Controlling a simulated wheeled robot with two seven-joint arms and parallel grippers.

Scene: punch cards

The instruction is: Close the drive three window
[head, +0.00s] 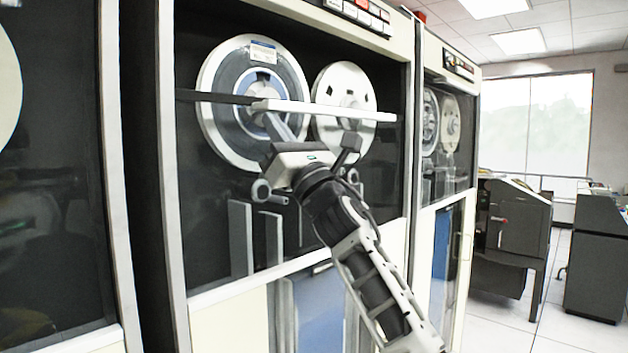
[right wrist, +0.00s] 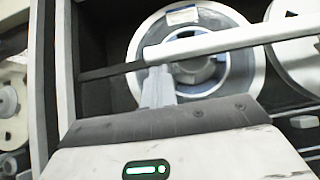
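The tape drive in the middle of the head view has a window with a pale and dark edge bar (head: 330,109). The bar crosses in front of the two tape reels, partway up the opening. The clear pane itself is hard to make out. My right gripper (head: 270,124) reaches up to the bar from below, in front of the left reel (head: 214,122). Its narrow fingers look closed together in the right wrist view (right wrist: 157,88). The bar (right wrist: 235,40) hides their tips there, so I cannot tell whether they touch it. My left gripper is out of view.
Another drive (head: 449,130) stands close on the right, and one at the left edge has a dark pane (head: 60,220). Grey machines (head: 515,225) stand farther right, with open floor (head: 500,320) before them. The frame post (head: 170,200) borders the middle drive's opening.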

